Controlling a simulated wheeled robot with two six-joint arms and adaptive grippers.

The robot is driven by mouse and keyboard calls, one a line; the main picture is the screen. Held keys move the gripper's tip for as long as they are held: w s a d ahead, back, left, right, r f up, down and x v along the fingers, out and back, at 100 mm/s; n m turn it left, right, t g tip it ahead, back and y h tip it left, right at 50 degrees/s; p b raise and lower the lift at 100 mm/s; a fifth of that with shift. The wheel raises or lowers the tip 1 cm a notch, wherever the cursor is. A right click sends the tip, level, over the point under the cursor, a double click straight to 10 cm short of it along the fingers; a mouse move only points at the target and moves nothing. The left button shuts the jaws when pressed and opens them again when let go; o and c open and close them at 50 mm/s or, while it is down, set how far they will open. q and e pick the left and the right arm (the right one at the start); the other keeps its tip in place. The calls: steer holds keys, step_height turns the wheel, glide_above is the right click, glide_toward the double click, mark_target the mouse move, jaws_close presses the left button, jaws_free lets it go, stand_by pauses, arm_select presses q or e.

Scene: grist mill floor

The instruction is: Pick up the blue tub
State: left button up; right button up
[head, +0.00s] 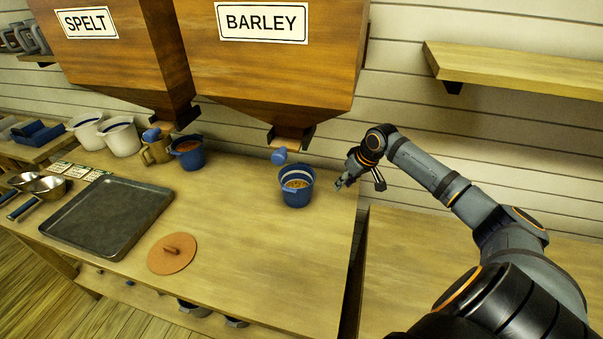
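A blue tub (295,199) with a white band stands upright on the wooden table under the BARLEY hopper, near the table's right end. Grain shows inside it. A second blue tub (188,160) with reddish-brown contents stands further left, under the SPELT hopper. My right gripper (359,185) is just to the right of the tub under BARLEY, with its fingers spread and nothing between them. It looks apart from the tub. My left gripper is not in view.
BARLEY (265,60) and SPELT (125,50) hoppers hang above the table (245,250). A dark tray (108,215), terracotta lid (172,254), tan jug (156,152), white tubs (121,139) and metal scoops (46,188) lie left. A shelf (520,72) juts out upper right.

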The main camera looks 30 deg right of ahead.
steer(key=p, duration=0.1)
glide_toward(312, 171)
steer(key=x, duration=0.6)
steer(key=shift+s, duration=0.1)
steer(key=x, duration=0.5)
steer(key=shift+f, duration=0.1)
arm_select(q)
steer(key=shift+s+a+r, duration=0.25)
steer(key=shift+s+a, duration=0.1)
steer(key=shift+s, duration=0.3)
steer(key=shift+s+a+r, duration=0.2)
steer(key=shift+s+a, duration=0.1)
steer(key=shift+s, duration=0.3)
arm_select(e)
steer(key=shift+c, duration=0.5)
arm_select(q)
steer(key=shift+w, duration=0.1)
arm_select(e)
jaws_close()
